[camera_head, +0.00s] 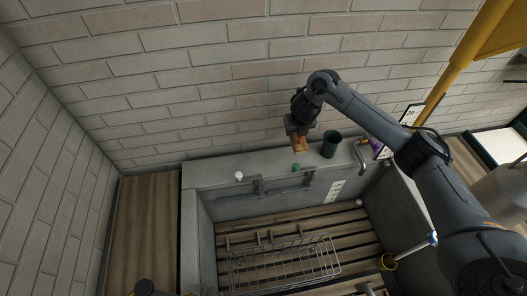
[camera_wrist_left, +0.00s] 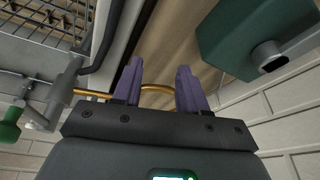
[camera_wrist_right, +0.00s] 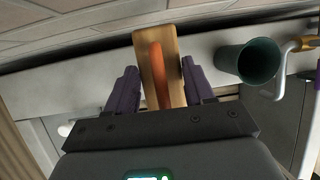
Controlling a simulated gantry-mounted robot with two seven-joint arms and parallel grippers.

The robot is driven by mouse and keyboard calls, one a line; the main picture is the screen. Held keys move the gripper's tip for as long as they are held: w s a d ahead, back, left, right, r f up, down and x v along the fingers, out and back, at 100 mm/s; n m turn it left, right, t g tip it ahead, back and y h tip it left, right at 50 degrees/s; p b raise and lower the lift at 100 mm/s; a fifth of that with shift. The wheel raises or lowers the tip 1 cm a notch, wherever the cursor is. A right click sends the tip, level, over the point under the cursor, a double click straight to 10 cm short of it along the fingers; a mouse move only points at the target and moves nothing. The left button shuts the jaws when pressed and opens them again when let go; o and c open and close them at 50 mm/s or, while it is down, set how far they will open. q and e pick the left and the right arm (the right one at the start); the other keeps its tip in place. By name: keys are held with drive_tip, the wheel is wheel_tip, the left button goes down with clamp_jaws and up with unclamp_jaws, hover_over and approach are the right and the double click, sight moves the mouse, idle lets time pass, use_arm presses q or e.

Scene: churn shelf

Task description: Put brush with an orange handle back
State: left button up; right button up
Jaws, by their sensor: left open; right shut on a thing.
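The brush with the orange handle (camera_wrist_right: 157,75) is a wooden block with an orange grip. It sits between the purple fingers of my right gripper (camera_wrist_right: 160,92), which is shut on it. In the head view the brush (camera_head: 299,144) hangs below my right gripper (camera_head: 300,130), near the back ledge of the sink and left of the dark green cup (camera_head: 331,144). I cannot tell whether it touches the ledge. My left gripper (camera_wrist_left: 160,85) is open and empty in the left wrist view.
The back ledge (camera_head: 215,173) carries a white knob-like item (camera_head: 239,176) and a small green item (camera_head: 296,167). A wire rack (camera_head: 285,268) sits in the sink over wooden slats. A tap (camera_head: 360,155) stands right of the cup. The brick wall is close behind.

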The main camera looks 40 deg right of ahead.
drive_tip(key=shift+w+a+f+b, duration=0.15)
drive_tip(key=shift+w+a+f, duration=0.6)
drive_tip(key=shift+a+f, duration=0.9)
drive_tip(key=shift+w+a+f+b, duration=0.15)
drive_tip(key=shift+w+a+f, duration=0.55)
drive_tip(key=shift+a+f, duration=0.95)
drive_tip(key=shift+w+a+f+b, duration=0.15)
drive_tip(key=shift+w+a+f, duration=0.6)
drive_tip(key=shift+a+f, duration=0.85)
drive_tip(key=shift+d+f, duration=0.25)
drive_tip(key=o, duration=1.1)
